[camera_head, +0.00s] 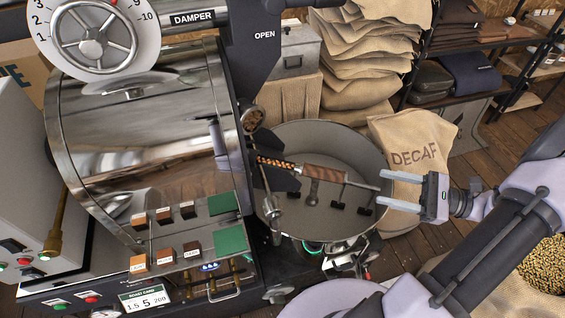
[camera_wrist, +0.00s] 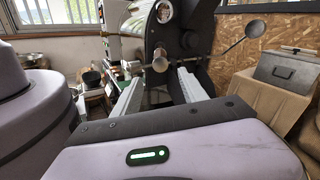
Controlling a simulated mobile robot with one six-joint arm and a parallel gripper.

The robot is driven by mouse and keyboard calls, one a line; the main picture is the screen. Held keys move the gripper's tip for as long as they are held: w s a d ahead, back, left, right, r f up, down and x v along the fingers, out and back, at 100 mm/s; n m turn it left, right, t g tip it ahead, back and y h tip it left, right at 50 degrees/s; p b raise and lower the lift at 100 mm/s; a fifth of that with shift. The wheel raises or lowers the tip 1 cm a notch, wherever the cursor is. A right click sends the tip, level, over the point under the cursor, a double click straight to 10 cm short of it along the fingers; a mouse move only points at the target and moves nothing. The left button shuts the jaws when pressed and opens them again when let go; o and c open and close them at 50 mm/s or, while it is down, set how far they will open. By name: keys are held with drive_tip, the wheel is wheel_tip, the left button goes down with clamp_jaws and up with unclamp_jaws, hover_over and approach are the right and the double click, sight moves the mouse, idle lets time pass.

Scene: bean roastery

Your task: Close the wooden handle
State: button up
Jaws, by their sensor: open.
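The wooden handle (camera_head: 325,174) is a brown grip that shows in the head view. It sticks out to the right from the front of the roaster drum (camera_head: 150,130), above the round cooling tray (camera_head: 345,145). A thin metal rod runs on from its right end. My gripper (camera_head: 381,188) is open and empty. Its two fingers point left toward the handle, with the fingertips near the rod's end and apart from the wooden part. In the wrist view my open fingers (camera_wrist: 157,80) point at the roaster front.
A burlap DECAF sack (camera_head: 410,155) stands behind my gripper. Stacked sacks (camera_head: 365,50) and a metal box (camera_head: 297,52) are at the back. Sample blocks on a panel (camera_head: 190,250) stand at the roaster's front.

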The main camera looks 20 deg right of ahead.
drive_tip(key=c, duration=0.7)
drive_tip(key=r+n+g+h+p, duration=0.1)
drive_tip(key=r+n, duration=0.1)
drive_tip(key=r+n+g+p, duration=0.1)
drive_tip(key=r+n+p, duration=0.1)
drive_tip(key=n, duration=0.1)
drive_tip(key=r+n+g+h+p, duration=0.1)
drive_tip(key=r+n, duration=0.1)
drive_tip(key=shift+s+d+r+h, duration=0.1)
drive_tip(key=shift+s+d+h, duration=0.2)
drive_tip(key=shift+s, duration=0.05)
clamp_jaws()
wheel_tip(320, 180, up, 5)
drive_tip(key=d+n+g+h+p, duration=0.1)
drive_tip(key=n+g+h+p, duration=0.2)
drive_tip(key=n, duration=0.4)
drive_tip(key=w+a+f+n+t+h+b, duration=0.1)
drive_tip(key=w+a+f+b, duration=0.2)
drive_tip(key=w+a+f, duration=0.2)
drive_tip(key=shift+w+a+f+h+b, duration=0.15)
drive_tip(key=shift+a+f+h+b, duration=0.2)
drive_tip(key=shift+a+f, duration=1.15)
drive_tip(key=shift+a+r, duration=0.15)
drive_tip(key=shift+r, duration=0.05)
